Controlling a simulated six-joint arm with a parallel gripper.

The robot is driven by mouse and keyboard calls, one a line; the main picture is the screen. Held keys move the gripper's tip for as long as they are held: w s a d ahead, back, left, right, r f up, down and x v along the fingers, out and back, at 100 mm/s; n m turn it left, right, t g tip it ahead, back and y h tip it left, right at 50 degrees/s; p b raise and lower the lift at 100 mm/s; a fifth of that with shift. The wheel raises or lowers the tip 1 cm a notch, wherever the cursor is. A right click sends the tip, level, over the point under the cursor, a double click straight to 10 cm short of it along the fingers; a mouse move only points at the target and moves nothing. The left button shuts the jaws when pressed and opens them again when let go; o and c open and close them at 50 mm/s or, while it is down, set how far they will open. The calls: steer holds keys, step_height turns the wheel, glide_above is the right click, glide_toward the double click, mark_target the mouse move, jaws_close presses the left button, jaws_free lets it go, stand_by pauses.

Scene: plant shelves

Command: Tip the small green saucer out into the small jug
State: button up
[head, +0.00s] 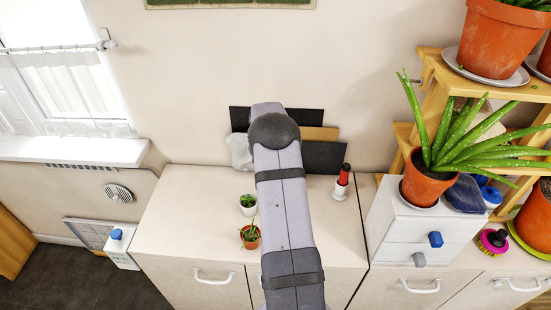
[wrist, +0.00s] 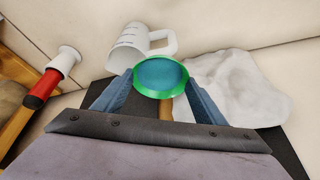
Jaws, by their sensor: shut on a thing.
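The small green saucer (wrist: 160,91) is in the wrist view, between the two blue fingertips of my gripper (wrist: 160,79). My gripper is shut on it. Its rim is bright green and its inside shows a teal-blue surface that looks like liquid. The small jug (wrist: 126,48) is white with dark measuring marks and a handle on its right. It lies just beyond the saucer, up and to the left in the picture, and the saucer is not over its mouth as far as I can see. In the head view my arm hides the gripper, saucer and jug.
A white crumpled cloth or bag (wrist: 235,85) lies right of the saucer. A red-handled tool in a white holder (head: 341,188) stands on the cabinet top (head: 185,215). Two small potted plants (head: 248,205) (head: 250,237) stand left of my arm. A white drawer unit (head: 400,227) is at right.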

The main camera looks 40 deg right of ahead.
steer(key=shift+s+r+t+y+p, duration=0.3)
steer(key=shift+t+p, duration=0.4)
steer(key=shift+p, duration=0.65)
steer(key=shift+d+r+m+t, duration=0.1)
steer(key=shift+m+t, duration=0.2)
steer(key=shift+t, duration=0.2)
steer(key=shift+r+b, duration=0.1)
steer(key=shift+b, duration=0.25)
steer(key=shift+s+d+r+t+y+p, duration=0.15)
steer(key=shift+s+t+y+p, duration=0.2)
steer(key=shift+t, duration=0.45)
steer(key=shift+s+d+r+m+t+y+b, duration=0.15)
steer(key=shift+t+b, duration=0.35)
steer(key=shift+b, duration=1.25)
steer(key=shift+s+a+m+t+y+b, duration=0.15)
steer(key=shift+t+b, duration=0.35)
steer(key=shift+b, duration=1.2)
steer(key=shift+s+d+r+m+t+y+b, duration=0.15)
steer(key=shift+t+b, duration=0.35)
steer(key=shift+b, duration=1.25)
